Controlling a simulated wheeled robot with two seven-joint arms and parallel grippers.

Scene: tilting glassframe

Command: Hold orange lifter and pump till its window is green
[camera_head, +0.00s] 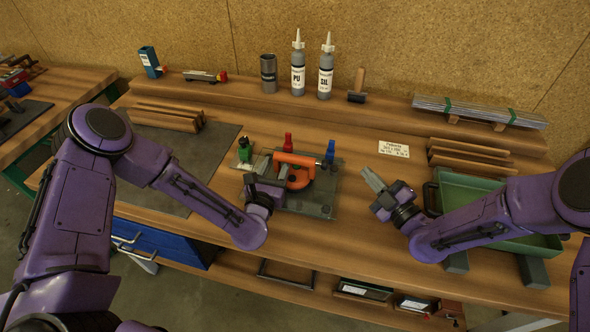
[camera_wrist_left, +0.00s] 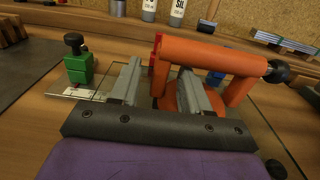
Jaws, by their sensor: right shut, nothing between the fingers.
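The orange lifter (camera_head: 296,158) stands on a dark glass plate (camera_head: 318,200) mid-bench. In the left wrist view its orange handle (camera_wrist_left: 215,55) spans the upper middle, with a dark knob (camera_wrist_left: 278,71) at its right end and an orange cup (camera_wrist_left: 180,92) below. I cannot make out the lifter's window colour. My left gripper (camera_head: 267,170) is beside the lifter's left side; in the left wrist view its fingers (camera_wrist_left: 160,88) are apart, the right one close to the handle. I cannot tell if it touches. My right gripper (camera_head: 372,181) is shut and empty, right of the plate.
Green (camera_head: 244,150), red (camera_head: 288,143) and blue (camera_head: 330,150) clamp-like pieces stand around the plate. A green tray (camera_head: 480,190) lies under my right arm. Bottles (camera_head: 298,72) and a hammer (camera_head: 358,88) stand on the back ledge. Bench between plate and right gripper is clear.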

